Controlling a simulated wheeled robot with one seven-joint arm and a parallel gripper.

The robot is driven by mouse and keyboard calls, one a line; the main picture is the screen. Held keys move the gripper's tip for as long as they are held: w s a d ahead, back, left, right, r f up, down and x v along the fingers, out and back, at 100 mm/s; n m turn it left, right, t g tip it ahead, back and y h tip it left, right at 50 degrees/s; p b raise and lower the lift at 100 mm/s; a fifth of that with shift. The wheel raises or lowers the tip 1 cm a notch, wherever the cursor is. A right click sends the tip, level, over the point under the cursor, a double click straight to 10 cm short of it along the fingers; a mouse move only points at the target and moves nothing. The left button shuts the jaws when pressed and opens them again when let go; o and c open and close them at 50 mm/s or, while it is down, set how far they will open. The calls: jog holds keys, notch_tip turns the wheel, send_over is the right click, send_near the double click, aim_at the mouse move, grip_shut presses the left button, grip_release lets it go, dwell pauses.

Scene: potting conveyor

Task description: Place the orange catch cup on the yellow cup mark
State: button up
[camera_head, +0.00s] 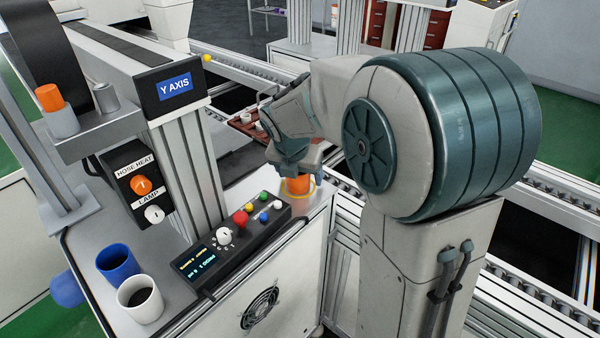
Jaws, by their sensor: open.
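The orange catch cup (297,186) stands upright at the right end of the white cabinet top. The yellow cup mark (313,192) shows as a thin yellow ring around the cup's foot; its far side is hidden. The cup appears to stand inside the ring, but I cannot tell how well it is centred. My gripper (292,171) is open just above and behind the cup, with its fingers near the rim. The fingers hide the cup's upper part, and I cannot tell whether they touch it.
A control box (231,242) with coloured knobs stands left of the cup. A blue cup (118,262) and a white cup (141,299) stand at the front left. A Y AXIS post (186,160) rises behind the box. A conveyor (540,195) runs at the right.

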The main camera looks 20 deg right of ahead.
jog(key=p+v, duration=0.2)
jog(key=v, duration=0.9)
jog(key=s+f+m+y, duration=0.1)
jog(key=s+f+m, duration=0.3)
jog(key=s+m, duration=0.5)
jog(key=s+d+f+m+g+y, duration=0.1)
jog(key=s+f+m, duration=0.2)
jog(key=s+m, duration=0.6)
jog(key=m, duration=1.1)
jog(key=shift+s+d+f+g+y, duration=0.3)
jog(key=shift+s+f, duration=0.05)
jog(key=shift+s, duration=0.05)
